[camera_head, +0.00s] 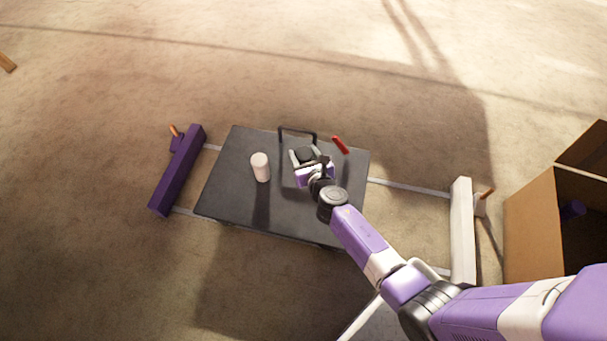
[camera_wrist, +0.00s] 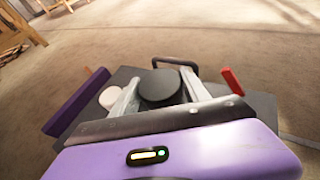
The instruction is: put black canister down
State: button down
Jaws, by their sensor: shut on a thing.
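The black canister (camera_wrist: 161,87) is between the two pale fingers of my gripper (camera_wrist: 160,98) in the wrist view, seen from its round top. In the head view my gripper (camera_head: 304,158) is over the dark tabletop, shut on the black canister (camera_head: 305,153). The dark grey table (camera_head: 228,190) lies below it. I cannot tell whether the canister's base touches the table.
A pale pink canister (camera_head: 260,166) stands left of my gripper on the table. A red object (camera_head: 340,145) lies at the right back, near a black handle (camera_head: 298,129) at the far edge. A purple beam (camera_head: 178,172), a white beam (camera_head: 462,230) and a cardboard box (camera_head: 535,225) stand around.

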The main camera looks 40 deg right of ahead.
jog(key=shift+f+b, duration=3.7)
jog(key=shift+f, duration=0.7)
jog(key=shift+f, duration=0.1)
jog(key=shift+f, duration=0.15)
jog(key=c, duration=0.6)
grip_release()
jog(key=shift+o, duration=0.2)
